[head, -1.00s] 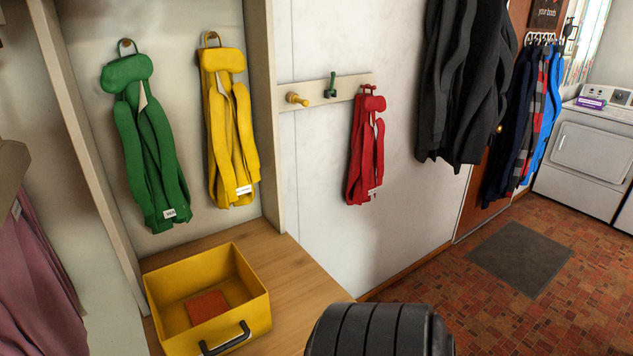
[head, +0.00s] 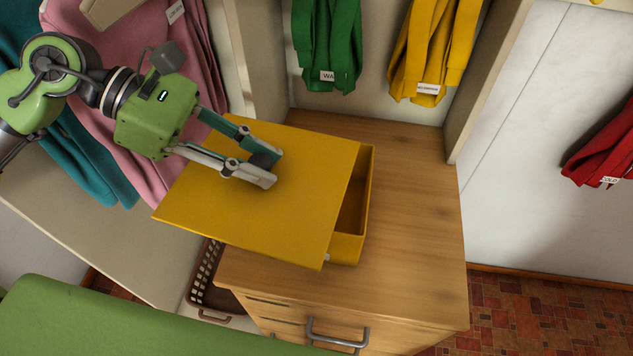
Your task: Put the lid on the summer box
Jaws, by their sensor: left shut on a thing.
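The yellow lid (head: 230,215) is a flat, square panel in the head view. It lies over most of the yellow box (head: 348,247), shifted to the left and turned slightly. The box stands on the wooden bench, and its right side and a strip of its opening show past the lid's right edge. The lid's left part sticks out beyond the bench. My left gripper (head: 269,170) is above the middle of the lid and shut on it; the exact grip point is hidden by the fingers. Whether the lid touches the box rim cannot be told. My right gripper is not in view.
The wooden bench (head: 415,220) is clear to the right of the box. Green (head: 328,45) and yellow (head: 427,50) garments hang behind it, and a pink one (head: 150,135) hangs at left. A brown basket (head: 212,285) sits low beside the bench.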

